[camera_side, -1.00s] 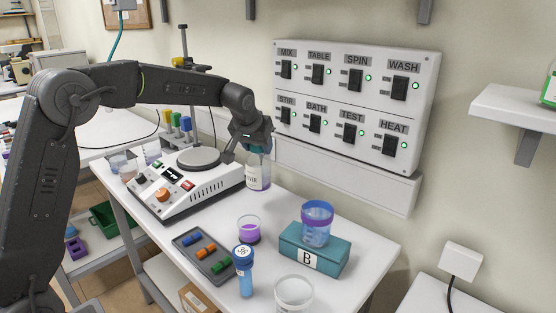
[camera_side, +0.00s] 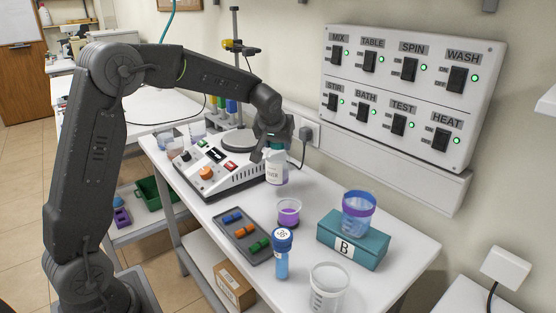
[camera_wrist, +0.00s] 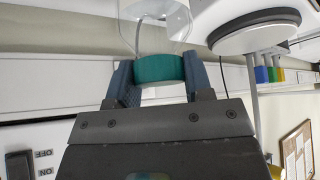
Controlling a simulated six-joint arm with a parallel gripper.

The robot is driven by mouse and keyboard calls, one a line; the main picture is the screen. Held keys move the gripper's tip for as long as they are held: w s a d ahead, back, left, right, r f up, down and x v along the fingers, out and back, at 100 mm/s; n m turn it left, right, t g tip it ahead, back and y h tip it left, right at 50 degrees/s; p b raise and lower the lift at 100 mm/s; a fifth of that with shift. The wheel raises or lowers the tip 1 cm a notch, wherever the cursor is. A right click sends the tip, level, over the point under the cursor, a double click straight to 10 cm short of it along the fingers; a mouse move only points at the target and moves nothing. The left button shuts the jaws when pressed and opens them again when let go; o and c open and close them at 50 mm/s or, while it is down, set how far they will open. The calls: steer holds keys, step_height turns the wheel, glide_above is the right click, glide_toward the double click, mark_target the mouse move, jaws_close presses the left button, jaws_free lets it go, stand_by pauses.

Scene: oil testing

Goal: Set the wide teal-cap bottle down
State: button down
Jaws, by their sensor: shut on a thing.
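The wide teal-cap bottle (camera_side: 277,172) is upright, a clear, labelled bottle with a purplish band near its base. It is beside the right end of the white hotplate-like device. My gripper (camera_side: 273,147) is above it, shut on its teal cap. In the wrist view, the two blue-grey fingers of my gripper (camera_wrist: 160,82) press on both sides of the teal cap (camera_wrist: 160,69), and the clear bottle body (camera_wrist: 150,22) extends beyond. The bottle's base is close to the white table (camera_side: 325,205); I cannot tell whether it touches.
The white device (camera_side: 215,178) is left of the bottle. A small purple-liquid cup (camera_side: 289,213), a grey tray (camera_side: 239,234) with coloured pieces, a blue tube (camera_side: 282,254), an empty beaker (camera_side: 328,289) and a teal B block (camera_side: 354,239) carrying a blue beaker (camera_side: 358,213) stand nearer. The switch panel (camera_side: 411,90) is behind.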

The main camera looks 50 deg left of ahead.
mark_target(277, 151)
steer(key=shift+f, duration=2.05)
steer(key=c, duration=0.5)
jaws_free()
steer(key=shift+f, duration=0.1)
steer(key=shift+s+d+r, duration=0.15)
steer(key=shift+r, duration=0.4)
steer(key=v, duration=1.1)
steer(key=s+d+m+h, duration=0.1)
steer(key=s+d, duration=0.3)
steer(key=s, duration=0.4)
steer(key=s+d+f+m+h, duration=0.1)
steer(key=s+d+m, duration=0.3)
steer(key=s, duration=0.5)
steer(key=s+d+m+h, duration=0.1)
steer(key=s+d+m, duration=0.1)
steer(key=s+d, duration=0.3)
steer(key=shift+s+d+f+h, duration=0.1)
steer(key=shift+s+f+h, duration=0.1)
steer(key=shift+s, duration=0.75)
steer(key=shift+s+f+h, duration=0.1)
steer(key=shift+s+h, duration=0.1)
steer(key=shift+s, duration=0.75)
